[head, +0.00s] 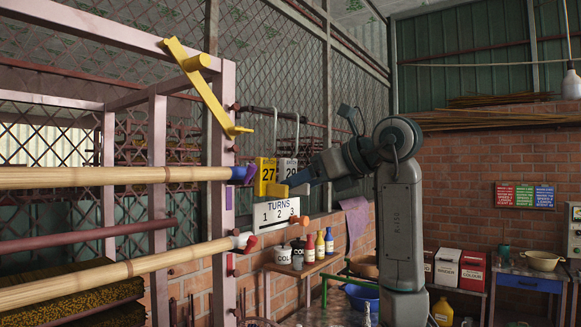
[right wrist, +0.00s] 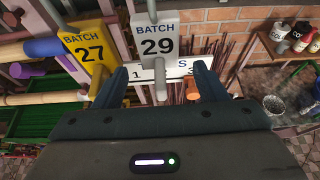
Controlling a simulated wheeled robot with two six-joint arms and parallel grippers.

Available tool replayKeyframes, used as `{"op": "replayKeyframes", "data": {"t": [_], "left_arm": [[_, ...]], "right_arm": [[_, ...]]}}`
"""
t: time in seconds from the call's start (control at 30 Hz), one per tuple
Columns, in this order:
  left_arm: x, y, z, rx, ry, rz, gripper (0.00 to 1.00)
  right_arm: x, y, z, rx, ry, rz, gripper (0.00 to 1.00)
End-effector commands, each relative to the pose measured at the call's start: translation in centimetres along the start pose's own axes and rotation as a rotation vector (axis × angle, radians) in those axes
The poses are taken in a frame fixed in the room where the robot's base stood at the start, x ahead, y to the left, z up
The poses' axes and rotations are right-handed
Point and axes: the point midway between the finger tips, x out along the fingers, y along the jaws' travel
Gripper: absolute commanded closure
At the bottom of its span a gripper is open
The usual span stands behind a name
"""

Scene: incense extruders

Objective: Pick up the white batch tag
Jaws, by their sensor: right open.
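The white batch tag (right wrist: 157,38), marked BATCH 29, hangs upright in front of my right gripper (right wrist: 160,72). My right gripper is open, one finger on each side of the space just below the tag, with a grey rod end between the fingers. In the head view the white tag (head: 288,166) is partly covered by my right gripper (head: 297,182), which comes from the right. I cannot tell whether the fingers touch the tag. My left gripper is not in view.
A yellow tag (right wrist: 88,52) marked BATCH 27 hangs close to the left of the white one. A white TURNS board (head: 274,213) sits below. Long bamboo poles (head: 110,176) and a yellow lever (head: 205,88) are to the left. Bottles (head: 319,245) stand on a bench below.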

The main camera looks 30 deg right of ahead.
Motion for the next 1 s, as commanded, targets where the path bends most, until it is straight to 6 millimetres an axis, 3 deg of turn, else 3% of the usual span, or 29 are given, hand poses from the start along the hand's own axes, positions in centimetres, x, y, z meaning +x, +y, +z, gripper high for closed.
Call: {"op": "replayKeyframes", "data": {"t": [0.1, 0.37, 0.6, 1.0], "left_arm": [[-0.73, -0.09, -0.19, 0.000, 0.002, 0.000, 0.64], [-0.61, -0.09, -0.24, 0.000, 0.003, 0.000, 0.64], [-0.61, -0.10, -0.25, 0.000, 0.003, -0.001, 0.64], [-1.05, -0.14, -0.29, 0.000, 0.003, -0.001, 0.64]], "right_arm": [[1.04, 0.03, 0.12, 0.001, 0.001, 0.001, 0.35], [1.24, 0.02, -0.03, 0.000, -0.001, 0.000, 0.36], [1.22, 0.01, -0.03, 0.000, -0.001, 0.000, 0.83], [0.93, -0.22, 0.35, 0.001, -0.001, 0.000, 0.84]]}}
